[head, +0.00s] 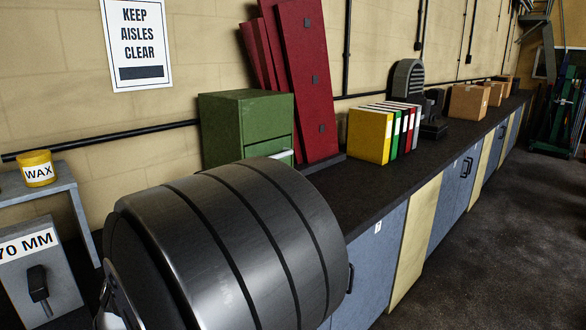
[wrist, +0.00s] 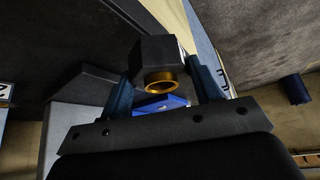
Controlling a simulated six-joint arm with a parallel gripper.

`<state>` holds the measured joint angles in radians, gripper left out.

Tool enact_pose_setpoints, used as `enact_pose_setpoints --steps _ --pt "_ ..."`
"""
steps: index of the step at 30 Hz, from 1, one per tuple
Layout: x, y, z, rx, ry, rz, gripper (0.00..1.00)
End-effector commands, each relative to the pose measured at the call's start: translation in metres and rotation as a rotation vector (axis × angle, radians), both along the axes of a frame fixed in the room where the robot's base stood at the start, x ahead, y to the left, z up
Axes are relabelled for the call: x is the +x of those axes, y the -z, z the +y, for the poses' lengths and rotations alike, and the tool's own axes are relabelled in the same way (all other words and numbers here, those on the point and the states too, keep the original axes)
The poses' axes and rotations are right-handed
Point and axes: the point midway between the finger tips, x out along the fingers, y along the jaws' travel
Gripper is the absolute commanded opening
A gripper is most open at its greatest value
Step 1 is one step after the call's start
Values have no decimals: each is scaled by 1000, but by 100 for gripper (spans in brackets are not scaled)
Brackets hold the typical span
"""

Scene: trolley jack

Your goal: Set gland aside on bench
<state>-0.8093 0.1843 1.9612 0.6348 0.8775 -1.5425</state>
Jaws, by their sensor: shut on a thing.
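In the wrist view my gripper (wrist: 161,70) has its two blue fingers on either side of a dark, blocky piece with a brass ring on its near end, which I take to be the gland (wrist: 160,52). The fingers are shut on it. A blue part lies just below the brass ring, between the fingers; I cannot tell what it is. The dark-topped bench (head: 372,178) runs along the wall in the head view. Neither the gripper nor the gland shows in the head view, where my large black arm link fills the foreground.
On the bench stand a green drawer cabinet (head: 228,126), red panels (head: 308,85) leaning on the wall, coloured binders (head: 370,136) and cardboard boxes (head: 467,102). A yellow wax tub (head: 38,169) sits on a grey stand at left. Bare bench top shows along the front edge.

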Motion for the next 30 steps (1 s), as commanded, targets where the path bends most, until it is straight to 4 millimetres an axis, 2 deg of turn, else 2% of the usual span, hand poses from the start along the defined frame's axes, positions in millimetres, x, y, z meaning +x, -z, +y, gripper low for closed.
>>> enact_pose_setpoints --steps 6,12,30 --pt "26 -4 -20 3 359 -3 17" --pt "45 -9 -32 4 617 -5 17" --pt "86 -26 -57 4 1174 -4 17"
